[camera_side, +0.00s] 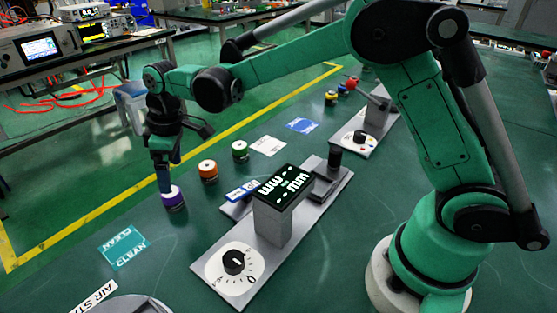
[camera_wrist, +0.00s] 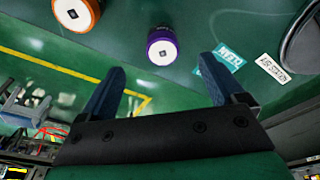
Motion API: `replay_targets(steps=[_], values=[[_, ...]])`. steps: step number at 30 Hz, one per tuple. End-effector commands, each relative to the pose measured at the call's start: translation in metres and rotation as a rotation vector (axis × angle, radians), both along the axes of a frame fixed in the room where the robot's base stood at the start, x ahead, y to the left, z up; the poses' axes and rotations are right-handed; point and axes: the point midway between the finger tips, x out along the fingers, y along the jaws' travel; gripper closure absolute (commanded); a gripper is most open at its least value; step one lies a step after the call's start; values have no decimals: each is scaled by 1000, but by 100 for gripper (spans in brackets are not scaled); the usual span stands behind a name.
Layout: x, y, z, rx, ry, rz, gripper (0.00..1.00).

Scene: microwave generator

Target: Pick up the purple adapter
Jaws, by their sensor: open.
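The purple adapter (camera_side: 173,197) stands upright on the green table at the left in the side view. It is a short cylinder with a purple body. In the wrist view the purple adapter (camera_wrist: 162,47) shows its white top with a small dark square, ahead of the fingers and between their lines. My gripper (camera_side: 163,172) points down just above the adapter or beside it; the side view does not show clearly whether they touch. In the wrist view my gripper (camera_wrist: 163,82) has its two blue fingers spread apart with nothing between their tips.
An orange adapter (camera_side: 208,171) and a green adapter (camera_side: 240,151) stand behind to the right. A grey device with a dial (camera_side: 235,262) and a raised black display (camera_side: 283,186) is in the middle. A teal label (camera_side: 124,246) lies in front.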

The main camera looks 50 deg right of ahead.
Motion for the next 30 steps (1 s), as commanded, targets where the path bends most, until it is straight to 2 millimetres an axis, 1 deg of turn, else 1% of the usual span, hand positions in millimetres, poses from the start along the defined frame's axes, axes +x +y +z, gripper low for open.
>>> replay_targets(steps=[5,12,15,19,25,26,27,29,30], values=[[5,7,-16,-4,19,34,11],[8,10,-48,-4,18,33,11],[9,11,-59,-4,17,33,11],[10,11,-65,-4,17,32,11],[10,11,-65,-4,17,32,11],[10,11,-65,-4,17,32,14],[10,11,-65,-4,17,32,25],[10,11,-65,-4,17,32,42],[10,11,-65,-4,17,32,54]])
